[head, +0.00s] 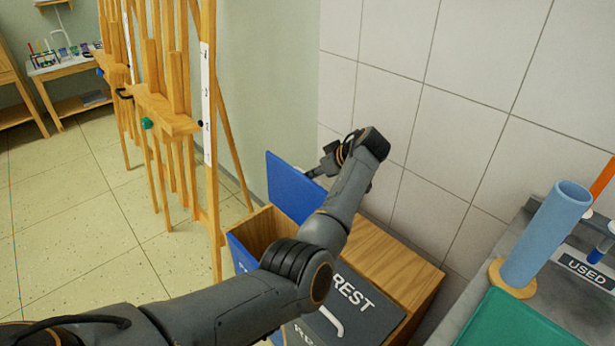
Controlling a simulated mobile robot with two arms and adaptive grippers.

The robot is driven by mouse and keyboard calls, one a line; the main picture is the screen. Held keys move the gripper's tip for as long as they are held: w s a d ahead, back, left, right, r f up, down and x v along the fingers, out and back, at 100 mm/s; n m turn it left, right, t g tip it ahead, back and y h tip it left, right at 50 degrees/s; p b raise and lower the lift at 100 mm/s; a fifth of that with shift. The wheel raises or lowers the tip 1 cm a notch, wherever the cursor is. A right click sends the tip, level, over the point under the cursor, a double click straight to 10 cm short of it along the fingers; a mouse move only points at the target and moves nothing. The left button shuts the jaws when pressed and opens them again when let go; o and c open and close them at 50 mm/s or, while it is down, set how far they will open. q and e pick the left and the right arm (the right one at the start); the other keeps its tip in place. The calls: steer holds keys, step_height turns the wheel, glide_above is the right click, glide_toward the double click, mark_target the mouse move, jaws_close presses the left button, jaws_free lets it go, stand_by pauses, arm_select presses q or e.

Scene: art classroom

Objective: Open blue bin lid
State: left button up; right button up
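The blue lid (288,190) stands raised, roughly upright, at the back of the wooden bin box against the wall. The open compartment (262,228) shows in front of it, with a blue front panel (240,256) below. My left arm reaches over the box from the lower left. My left gripper (318,172) is at the upper right edge of the lid, close to it or touching it; I cannot tell which. Its fingers are small and partly hidden by the wrist, so their opening is unclear. My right gripper is not in view.
A dark grey lid (345,322) marked "REST" with a white handle lies closed beside the blue bin. Wooden easels (170,115) stand to the left. A grey counter at right holds a blue cylinder (545,235) and a green board (515,325). A tiled wall is behind.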

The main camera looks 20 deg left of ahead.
arm_select(q)
steer(key=v, duration=0.7)
steer(key=shift+s+d, duration=0.1)
